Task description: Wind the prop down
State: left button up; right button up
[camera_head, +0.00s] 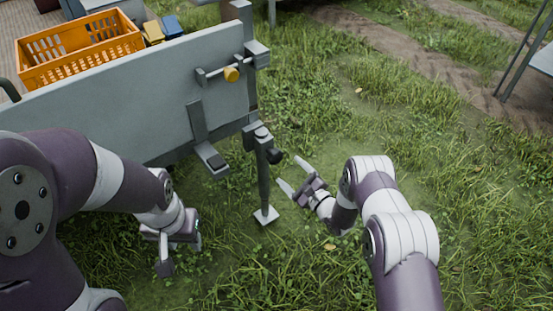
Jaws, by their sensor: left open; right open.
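The prop (263,183) is a grey upright post at the near corner of the grey trailer. It has a square foot plate (266,216) at the bottom, and a black knob (275,156) on its right side near the top. I cannot tell whether the foot plate touches the ground. My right gripper (290,173) is open and empty, just right of the post and a little below the knob, with its fingers pointing left towards the post. My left gripper (181,254) is open and empty, low over the grass to the left of the foot plate.
The trailer's grey side panel (120,95) fills the upper left, with a yellow-knobbed latch (231,74) and a bracket (207,148). An orange crate (80,68) stands on the trailer bed. Grass lies open to the right, with a dirt track (410,50) beyond.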

aim_at(278, 160)
jog(key=b+x, duration=0.2)
jog(key=x, duration=0.5)
jog(key=shift+w+a+f, duration=0.15)
jog(key=shift+w+a, duration=0.05)
jog(key=shift+w+a+b, duration=0.3)
jog(key=shift+w+a, duration=0.05)
jog(key=shift+w, duration=0.1)
jog(key=c, duration=1)
